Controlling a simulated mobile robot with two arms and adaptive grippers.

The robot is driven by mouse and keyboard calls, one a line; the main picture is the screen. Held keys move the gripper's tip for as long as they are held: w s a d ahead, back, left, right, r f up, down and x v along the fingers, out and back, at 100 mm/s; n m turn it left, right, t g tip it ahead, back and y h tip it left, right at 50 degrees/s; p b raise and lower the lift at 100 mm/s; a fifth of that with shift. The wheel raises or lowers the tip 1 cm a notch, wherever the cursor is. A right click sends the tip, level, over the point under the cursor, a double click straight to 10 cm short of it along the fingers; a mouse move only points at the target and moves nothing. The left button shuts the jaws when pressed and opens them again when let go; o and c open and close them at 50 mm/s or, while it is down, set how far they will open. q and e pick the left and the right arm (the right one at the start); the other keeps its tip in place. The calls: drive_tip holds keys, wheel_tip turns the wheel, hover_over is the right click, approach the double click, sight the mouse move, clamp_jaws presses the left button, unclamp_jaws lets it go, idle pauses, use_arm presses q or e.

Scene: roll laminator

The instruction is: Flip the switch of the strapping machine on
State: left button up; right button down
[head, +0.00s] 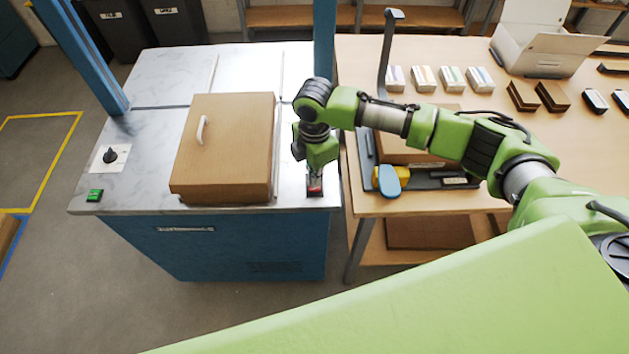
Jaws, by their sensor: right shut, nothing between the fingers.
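The strapping machine (300,205) is a blue cabinet with a pale metal top and a blue frame over it. A small red switch (315,188) in a dark housing sits at the front right corner of the top. My right gripper (315,178) points down right at this switch, shut and empty. Its fingertips hide part of the switch, so I cannot tell its position or whether they touch it. My left gripper is not in view.
A cardboard box (225,145) with a white handle sits on the machine top. A black knob (110,155) and a green button (95,195) are at the left. A wooden table (440,60) at right holds a black device (430,182) and several small packs.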

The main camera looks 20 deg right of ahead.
drive_tip(key=shift+f+b, duration=0.35)
drive_tip(key=shift+f, duration=0.55)
idle(0.3)
wheel_tip(320, 180, up, 7)
drive_tip(key=p, duration=0.7)
drive_tip(key=shift+r+p, duration=0.1)
drive_tip(key=shift+p, duration=0.3)
